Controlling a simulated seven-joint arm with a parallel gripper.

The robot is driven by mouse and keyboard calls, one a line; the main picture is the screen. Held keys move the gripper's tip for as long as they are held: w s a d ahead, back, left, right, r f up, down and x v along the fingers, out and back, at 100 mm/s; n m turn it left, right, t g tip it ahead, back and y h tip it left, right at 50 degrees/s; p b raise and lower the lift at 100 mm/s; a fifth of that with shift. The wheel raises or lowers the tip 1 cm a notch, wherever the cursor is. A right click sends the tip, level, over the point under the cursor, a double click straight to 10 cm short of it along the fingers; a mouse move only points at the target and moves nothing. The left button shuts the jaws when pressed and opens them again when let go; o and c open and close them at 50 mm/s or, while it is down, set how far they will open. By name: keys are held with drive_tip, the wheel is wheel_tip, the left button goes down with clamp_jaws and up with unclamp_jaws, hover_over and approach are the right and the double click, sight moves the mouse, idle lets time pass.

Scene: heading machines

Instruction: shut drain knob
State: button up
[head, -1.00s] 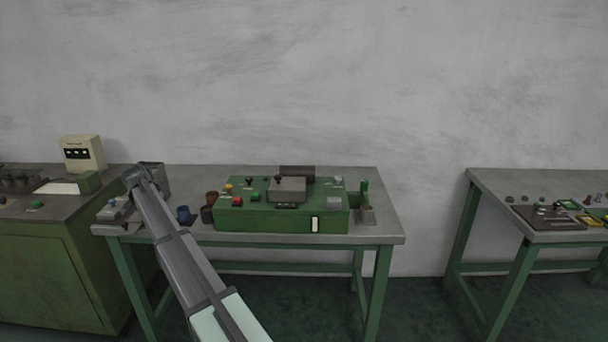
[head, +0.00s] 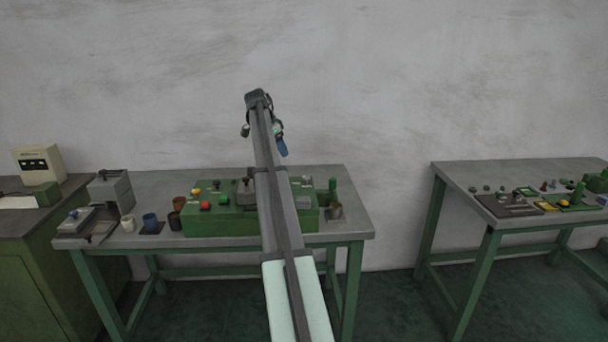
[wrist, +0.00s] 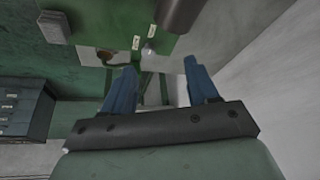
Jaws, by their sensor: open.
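The green machine (head: 225,225) stands on the middle table, with yellow (head: 196,191), red (head: 205,205) and green (head: 224,198) knobs on its left top. My arm hides its middle. I cannot tell which part is the drain knob. My gripper (head: 281,146), with blue fingers, is raised above and behind the machine in the head view. In the wrist view my gripper (wrist: 158,80) is open, with nothing seen between its fingers. Beyond them is a green panel (wrist: 90,25) with small white labels and a small pale fitting (wrist: 148,50).
A grey metal cup (head: 335,211) and green post (head: 332,190) stand at the machine's right. Cups and a grey block (head: 110,190) stand at its left. A second table (head: 470,180) is at the right. The wrist view shows a dark cylinder (wrist: 180,12) near the fingers.

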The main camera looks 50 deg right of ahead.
sight(306, 176)
drive_tip(key=s+d, duration=0.3)
drive_tip(key=s, duration=0.1)
drive_tip(key=shift+m+g, duration=0.3)
drive_tip(key=shift+m, duration=0.1)
drive_tip(key=x, duration=1.3)
drive_tip(key=shift+w, duration=0.2)
drive_tip(key=c, duration=1)
drive_tip(key=shift+c, duration=0.2)
